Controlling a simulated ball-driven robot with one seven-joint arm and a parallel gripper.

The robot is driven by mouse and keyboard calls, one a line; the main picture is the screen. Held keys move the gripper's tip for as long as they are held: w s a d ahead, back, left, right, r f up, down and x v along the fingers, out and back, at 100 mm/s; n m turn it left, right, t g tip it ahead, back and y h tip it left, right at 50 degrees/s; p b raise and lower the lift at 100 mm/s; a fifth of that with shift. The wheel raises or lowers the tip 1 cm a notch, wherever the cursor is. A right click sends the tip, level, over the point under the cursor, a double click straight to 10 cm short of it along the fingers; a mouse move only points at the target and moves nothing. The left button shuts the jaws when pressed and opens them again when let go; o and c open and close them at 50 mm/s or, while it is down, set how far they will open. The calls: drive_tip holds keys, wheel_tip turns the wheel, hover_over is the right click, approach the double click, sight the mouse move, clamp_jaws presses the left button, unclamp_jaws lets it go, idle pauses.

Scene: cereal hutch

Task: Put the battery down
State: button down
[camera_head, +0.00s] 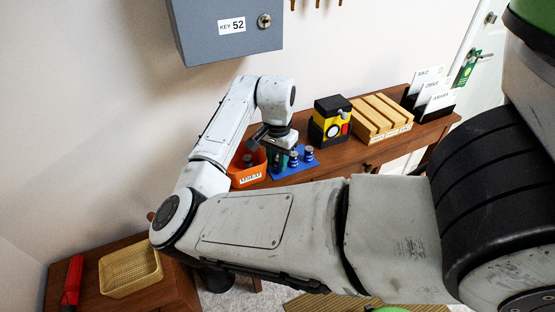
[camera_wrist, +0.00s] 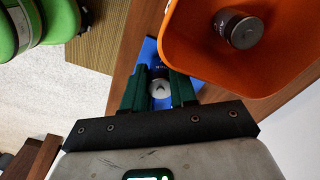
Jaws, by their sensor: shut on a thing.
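My gripper (camera_wrist: 158,95), with dark green fingers, is shut on a dark battery (camera_wrist: 160,72) with a grey end. A blue tray (camera_wrist: 148,55) lies behind and below it in the wrist view. In the head view the blue tray (camera_head: 285,173) is on the brown shelf, with small dark batteries showing on it. My gripper (camera_head: 279,157) is over the left part of that tray. I cannot tell whether the held battery touches the tray. An orange bin (camera_head: 244,180) stands just left of the tray. Another battery (camera_wrist: 241,30) lies in the orange bin (camera_wrist: 250,88).
A yellow and black box (camera_head: 330,122), a slotted wooden block (camera_head: 378,118) and a card holder (camera_head: 432,106) stand farther right on the shelf (camera_head: 340,165). A grey key cabinet (camera_head: 225,30) hangs above. A wicker basket (camera_head: 130,270) is on a lower table at left.

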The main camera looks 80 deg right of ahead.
sight(277, 158)
drive_tip(key=shift+f, duration=0.1)
drive_tip(key=c, duration=1.2)
unclamp_jaws()
wheel_tip(277, 158, up, 12)
drive_tip(key=shift+r+p, duration=0.15)
drive_tip(key=shift+p, duration=0.15)
